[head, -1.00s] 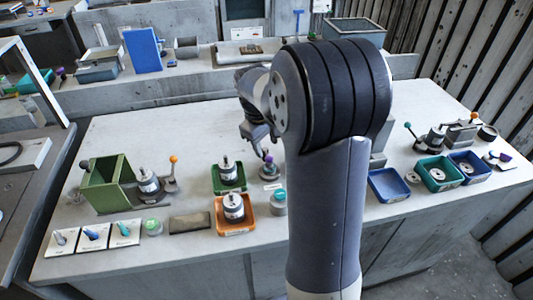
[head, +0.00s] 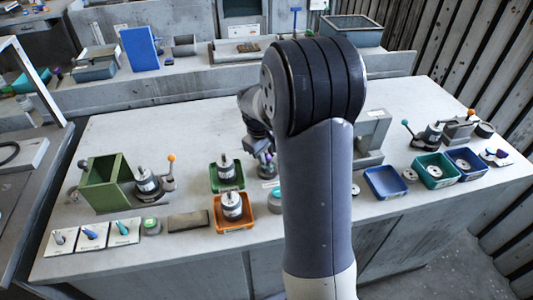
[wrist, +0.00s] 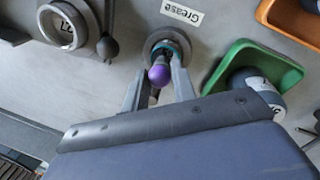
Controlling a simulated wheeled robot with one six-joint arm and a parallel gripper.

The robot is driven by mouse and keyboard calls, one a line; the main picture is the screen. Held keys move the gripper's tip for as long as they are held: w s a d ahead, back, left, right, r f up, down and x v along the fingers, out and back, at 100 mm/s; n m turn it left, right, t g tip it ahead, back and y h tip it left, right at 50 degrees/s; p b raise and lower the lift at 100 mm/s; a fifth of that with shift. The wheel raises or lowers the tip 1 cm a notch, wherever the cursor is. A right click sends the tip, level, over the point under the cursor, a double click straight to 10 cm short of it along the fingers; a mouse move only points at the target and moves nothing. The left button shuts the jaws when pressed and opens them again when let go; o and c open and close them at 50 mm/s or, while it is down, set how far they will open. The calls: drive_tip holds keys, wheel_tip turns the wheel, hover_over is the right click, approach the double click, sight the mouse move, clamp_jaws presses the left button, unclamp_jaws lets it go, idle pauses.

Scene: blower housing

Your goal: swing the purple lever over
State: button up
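The purple lever's round knob (wrist: 160,75) shows in the wrist view, in front of a round grey base with a teal ring (wrist: 172,45). A "Grease" label (wrist: 182,12) lies beside the base. My gripper (wrist: 157,82) is open, with one finger on each side of the knob. Whether either finger touches the knob I cannot tell. In the head view my gripper (head: 265,160) is low over the bench, right of the green tray, partly hidden by my arm. The knob cannot be made out clearly there.
A green tray (wrist: 238,50) with a canister stands close right of the gripper in the wrist view; an orange tray (wrist: 285,25) is beyond it. A dark ball-ended lever (wrist: 108,46) stands to the left. In the head view, a blue tray (head: 376,196) sits right of my arm.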

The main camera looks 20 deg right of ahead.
drive_tip(key=c, duration=0.4)
drive_tip(key=shift+c, duration=0.2)
drive_tip(key=a+m, duration=0.1)
drive_tip(key=m, duration=0.1)
drive_tip(key=w+a+m, duration=0.1)
drive_tip(key=m, duration=0.1)
drive_tip(key=shift+g, duration=0.4)
drive_tip(key=m, duration=0.1)
drive_tip(key=w+a+m, duration=0.1)
drive_tip(key=m, duration=0.2)
drive_tip(key=shift+w+a+r+m+g, duration=0.1)
drive_tip(key=shift+w+a+m+g, duration=0.2)
drive_tip(key=shift+w+g, duration=0.1)
drive_tip(key=m, duration=0.1)
drive_tip(key=w+m+p, duration=0.1)
drive_tip(key=m, duration=0.1)
drive_tip(key=w+m, duration=0.1)
drive_tip(key=shift+a+m+g, duration=0.3)
drive_tip(key=shift+a+g, duration=0.05)
drive_tip(key=shift+g, duration=0.05)
drive_tip(key=shift+w+m+y+p, duration=0.35)
drive_tip(key=shift+w+m, duration=0.25)
drive_tip(key=shift+m, duration=0.55)
drive_tip(key=shift+w+m+y+p, duration=0.25)
drive_tip(key=shift+w+m+p, duration=0.25)
drive_tip(key=shift+m, duration=0.65)
drive_tip(key=shift+w, duration=0.1)
